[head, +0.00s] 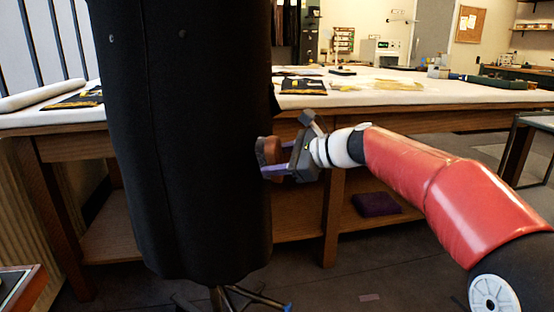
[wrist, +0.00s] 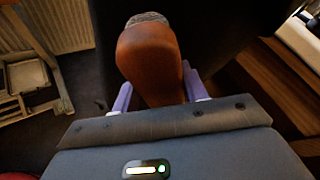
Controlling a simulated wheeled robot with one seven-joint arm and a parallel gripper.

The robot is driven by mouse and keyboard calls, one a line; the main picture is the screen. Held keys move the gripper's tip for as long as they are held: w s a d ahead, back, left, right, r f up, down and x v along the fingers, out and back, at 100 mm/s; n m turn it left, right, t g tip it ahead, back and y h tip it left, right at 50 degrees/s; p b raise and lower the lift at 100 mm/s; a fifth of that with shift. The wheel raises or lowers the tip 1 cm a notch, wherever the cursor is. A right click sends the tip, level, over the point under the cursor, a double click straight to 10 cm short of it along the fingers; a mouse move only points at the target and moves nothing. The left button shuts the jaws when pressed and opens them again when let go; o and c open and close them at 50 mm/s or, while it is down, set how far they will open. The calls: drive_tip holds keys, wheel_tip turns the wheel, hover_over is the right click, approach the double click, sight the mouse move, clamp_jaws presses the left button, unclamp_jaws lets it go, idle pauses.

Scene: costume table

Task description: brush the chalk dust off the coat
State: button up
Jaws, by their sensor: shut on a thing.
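The dark coat (head: 190,150) hangs upright on a stand at the left centre of the head view. Two small round marks show near its top; I cannot tell whether they are chalk dust or buttons. My gripper (head: 267,158) is at the coat's right edge, shut on a brown brush (head: 268,151). In the wrist view the brush (wrist: 150,62) is between the purple fingers, with a grey patch at its far end. The dark coat cloth (wrist: 222,32) lies beyond it. I cannot tell whether the brush touches the coat.
A long table (head: 400,92) with a pale top, bearing papers and tools, stands behind the coat. A purple item (head: 376,204) lies on its lower shelf. The coat stand's feet (head: 250,297) are below the hem. A dark table stands at the right edge.

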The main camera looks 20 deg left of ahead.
drive_tip(key=shift+w+r+p, duration=0.45)
drive_tip(key=shift+w+p, duration=0.25)
drive_tip(key=shift+p, duration=0.1)
drive_tip(key=shift+c, duration=0.4)
drive_tip(key=shift+w+a+p, duration=0.1)
drive_tip(key=shift+w+p, duration=0.55)
drive_tip(key=shift+w, duration=0.05)
drive_tip(key=shift+w+f+p, duration=0.2)
drive_tip(key=shift+w+p, duration=0.1)
drive_tip(key=shift+w, duration=0.15)
drive_tip(key=shift+f+b, duration=0.1)
drive_tip(key=shift+b, duration=0.75)
drive_tip(key=shift+s+b, duration=1)
drive_tip(key=shift+s, duration=0.9)
